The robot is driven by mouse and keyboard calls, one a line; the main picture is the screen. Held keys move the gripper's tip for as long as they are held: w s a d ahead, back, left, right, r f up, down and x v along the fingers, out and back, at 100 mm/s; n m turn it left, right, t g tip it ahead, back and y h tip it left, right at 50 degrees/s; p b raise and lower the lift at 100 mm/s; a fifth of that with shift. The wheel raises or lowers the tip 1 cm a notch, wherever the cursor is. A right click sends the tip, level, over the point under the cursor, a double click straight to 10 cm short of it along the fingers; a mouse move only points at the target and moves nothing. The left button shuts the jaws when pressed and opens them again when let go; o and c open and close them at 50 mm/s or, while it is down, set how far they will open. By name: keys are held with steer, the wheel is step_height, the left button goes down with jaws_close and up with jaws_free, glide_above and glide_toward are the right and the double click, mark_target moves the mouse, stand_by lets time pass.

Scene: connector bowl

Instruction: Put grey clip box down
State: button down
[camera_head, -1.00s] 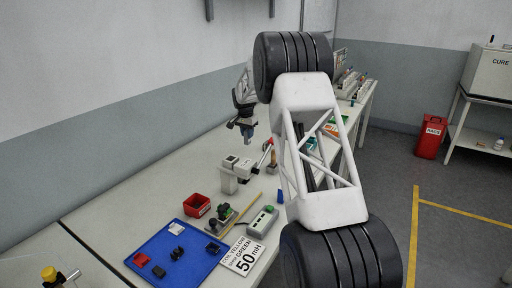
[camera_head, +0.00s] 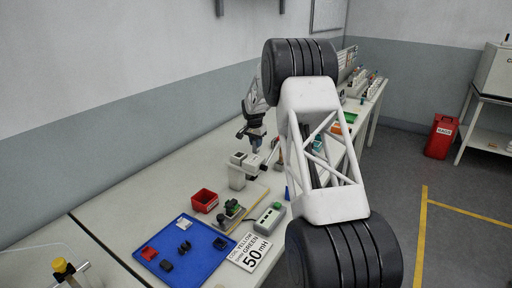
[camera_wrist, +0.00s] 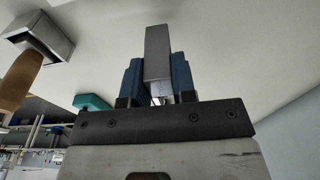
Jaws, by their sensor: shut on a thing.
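The grey clip box (camera_wrist: 157,50) shows in the wrist view as a plain grey block between two blue fingers. My gripper (camera_wrist: 158,85) is shut on it, and the box sticks out past the fingertips. In the head view my gripper (camera_head: 256,145) points down over the bench, just behind and right of a pale grey device. The box is too small there to make out, and I cannot tell whether it touches the bench.
The pale grey device (camera_head: 237,172) stands close to my gripper. In front are a red bin (camera_head: 204,200), a blue mat (camera_head: 205,262) with several small parts, a grey box with a green button (camera_head: 269,218) and a label card (camera_head: 249,252). Bench left of the device is clear.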

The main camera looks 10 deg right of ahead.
mark_target(254, 141)
steer(key=shift+f, duration=1.15)
steer(key=shift+f, duration=0.15)
steer(key=c, duration=0.9)
jaws_free()
steer(key=r, duration=0.8)
steer(key=s+a+r, duration=0.1)
steer(key=r, duration=0.3)
steer(key=shift+r, duration=0.1)
